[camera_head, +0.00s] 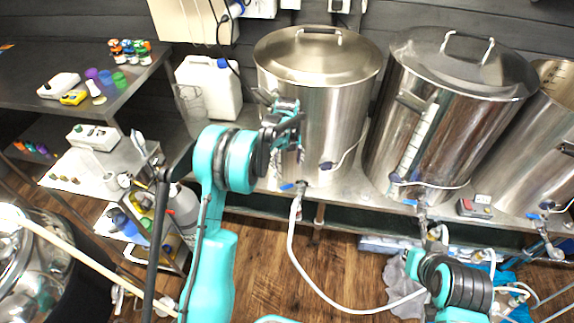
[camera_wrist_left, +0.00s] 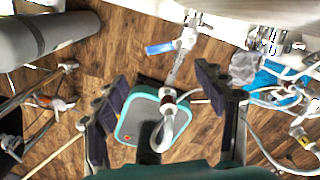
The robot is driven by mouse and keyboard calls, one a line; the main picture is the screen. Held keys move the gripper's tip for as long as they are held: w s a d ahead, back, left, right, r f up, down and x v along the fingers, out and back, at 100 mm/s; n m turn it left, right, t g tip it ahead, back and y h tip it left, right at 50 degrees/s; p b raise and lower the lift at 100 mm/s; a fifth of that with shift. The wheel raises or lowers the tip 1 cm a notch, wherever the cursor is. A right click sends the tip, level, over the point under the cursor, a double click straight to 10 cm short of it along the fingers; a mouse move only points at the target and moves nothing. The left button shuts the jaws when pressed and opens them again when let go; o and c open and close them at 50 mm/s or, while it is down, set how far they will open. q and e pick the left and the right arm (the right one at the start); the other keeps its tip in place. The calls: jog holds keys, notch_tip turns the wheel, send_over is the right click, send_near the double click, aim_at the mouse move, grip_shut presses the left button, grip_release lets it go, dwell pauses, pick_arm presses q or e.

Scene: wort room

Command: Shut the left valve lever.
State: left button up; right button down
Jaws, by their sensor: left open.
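The left valve lever (camera_head: 288,186) is a small blue handle on the tap at the foot of the left steel kettle (camera_head: 325,100). It points out to the left of the valve. In the left wrist view the blue lever (camera_wrist_left: 160,48) lies beyond the fingertips, roughly between them. My left gripper (camera_head: 288,138) is open and empty, in front of the left kettle and above the lever, apart from it. Its two dark fingers (camera_wrist_left: 163,78) are spread wide in the wrist view. My right arm shows at the lower right; its gripper cannot be made out.
A white hose (camera_head: 292,245) runs from the left valve down to the floor. A middle kettle (camera_head: 430,120) and a right kettle (camera_head: 545,140) stand alongside, with their own blue-handled valves. A white canister (camera_head: 212,88) stands left of the left kettle.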

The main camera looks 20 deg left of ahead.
aim_at(292, 186)
pick_arm(q)
jog(key=c, duration=0.4)
jog(key=shift+s+d+f, duration=0.1)
jog(key=shift+s+d, duration=0.1)
jog(key=shift+d, duration=0.05)
jog(key=c, duration=0.5)
jog(key=s+d+p, duration=0.1)
jog(key=s+d+f, duration=0.1)
jog(key=shift+s+d+f+t+y+p, duration=0.15)
jog(key=shift+s+d+t+y+p, duration=0.1)
jog(key=shift+s+t+y+p, duration=0.15)
grip_shut()
jog(key=s+d+t+p, duration=0.1)
jog(key=s+d, duration=0.1)
jog(key=s, duration=0.3)
jog(key=w+a+f+b, duration=0.1)
jog(key=w+f+b, duration=0.1)
jog(key=f, duration=0.3)
jog(key=w+a+f+b, duration=0.2)
jog(key=w+f+b, duration=0.1)
jog(key=f, duration=0.2)
jog(key=shift+w+a+f+y, duration=0.25)
jog(key=shift+w+f+y, duration=0.05)
jog(key=shift+f+y, duration=0.1)
